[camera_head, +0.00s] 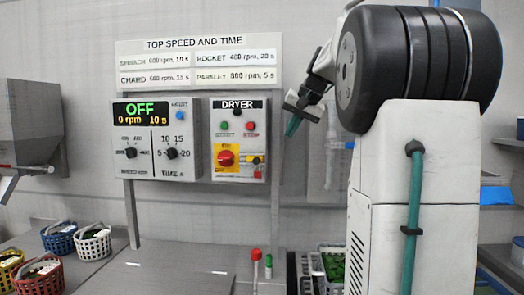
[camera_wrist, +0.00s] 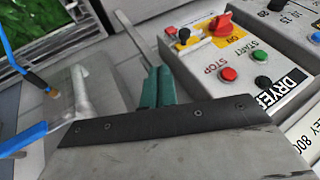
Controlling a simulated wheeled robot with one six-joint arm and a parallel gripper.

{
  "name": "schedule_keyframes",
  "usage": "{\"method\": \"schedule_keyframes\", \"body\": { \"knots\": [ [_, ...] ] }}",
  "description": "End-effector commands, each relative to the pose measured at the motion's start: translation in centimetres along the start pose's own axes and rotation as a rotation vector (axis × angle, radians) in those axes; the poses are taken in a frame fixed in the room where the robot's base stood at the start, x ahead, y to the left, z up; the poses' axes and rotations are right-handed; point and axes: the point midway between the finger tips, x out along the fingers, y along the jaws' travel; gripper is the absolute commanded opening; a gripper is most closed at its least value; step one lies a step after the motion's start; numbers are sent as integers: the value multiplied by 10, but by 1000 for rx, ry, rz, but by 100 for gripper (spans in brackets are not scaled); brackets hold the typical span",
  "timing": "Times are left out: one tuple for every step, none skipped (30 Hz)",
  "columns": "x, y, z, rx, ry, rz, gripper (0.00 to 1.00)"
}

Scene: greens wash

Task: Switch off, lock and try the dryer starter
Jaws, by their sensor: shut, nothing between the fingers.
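The dryer starter is a grey box labelled DRYER (camera_head: 239,175) on the wall panel. It carries a green START button (camera_head: 223,126), a red STOP button (camera_head: 249,126) and a red rotary switch (camera_head: 225,158) on a yellow plate. The switch's exact setting is too small to tell. My gripper (camera_head: 292,126) is right of the box, apart from it; its teal fingers (camera_wrist: 157,88) are shut and empty.
The speed and time panel (camera_head: 157,140) left of the starter reads OFF, 0 rpm, 10 s. Below stand a red-topped post (camera_head: 256,254) and a green-topped post (camera_head: 268,262). Baskets (camera_head: 93,242) sit at left and a grey hopper (camera_head: 35,120) behind. Space before the starter is clear.

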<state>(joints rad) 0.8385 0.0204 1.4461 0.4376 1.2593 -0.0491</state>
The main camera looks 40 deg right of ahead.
Motion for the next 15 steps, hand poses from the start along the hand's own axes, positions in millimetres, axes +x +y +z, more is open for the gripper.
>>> {"method": "schedule_keyframes", "body": {
  "knots": [
    [3,2,-2,3,1,0,0],
    [6,2,-2,3,1,-1,0],
    [11,1,-2,3,0,-1,0],
    [16,1,-1,3,-2,-1,0],
    [21,2,-1,3,-2,-1,0],
    [28,1,-1,3,-2,0,0],
    [34,1,-1,3,-2,-1,0],
    [41,1,-1,2,-2,-1,0],
    [50,1,0,2,-4,-1,0],
    [57,1,-1,2,-3,0,0],
    [64,1,-1,2,-3,0,0],
    [72,1,-1,2,-2,0,0],
    [79,1,0,2,-3,0,0],
    [85,1,0,2,-3,0,0],
    [93,1,0,2,-3,0,0]
  ]
}}
